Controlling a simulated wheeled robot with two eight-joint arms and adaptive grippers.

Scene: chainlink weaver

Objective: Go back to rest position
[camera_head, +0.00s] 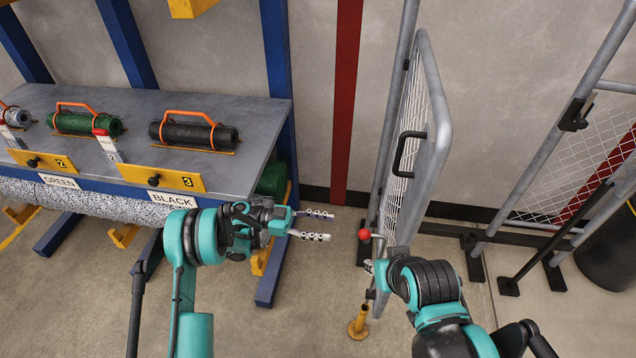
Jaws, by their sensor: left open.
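My left gripper (325,226) is open and empty. Its two pale fingers point right, in the gap between the workbench and the mesh gate. My right arm comes in from the lower right, in front of the gate. Its gripper (369,266) is mostly hidden behind its own wrist; only a small tip shows, close to the gate's frame and just below a red knob (364,233). I cannot tell whether it is open or touches the gate.
The mesh gate (437,150) with a black handle (405,153) stands ajar. At left, a grey bench (235,105) carries green (85,122) and black (195,134) rolls with orange handles. A yellow floor post (358,325) stands below the gate. Fence panels and a dark bin (608,255) are at right.

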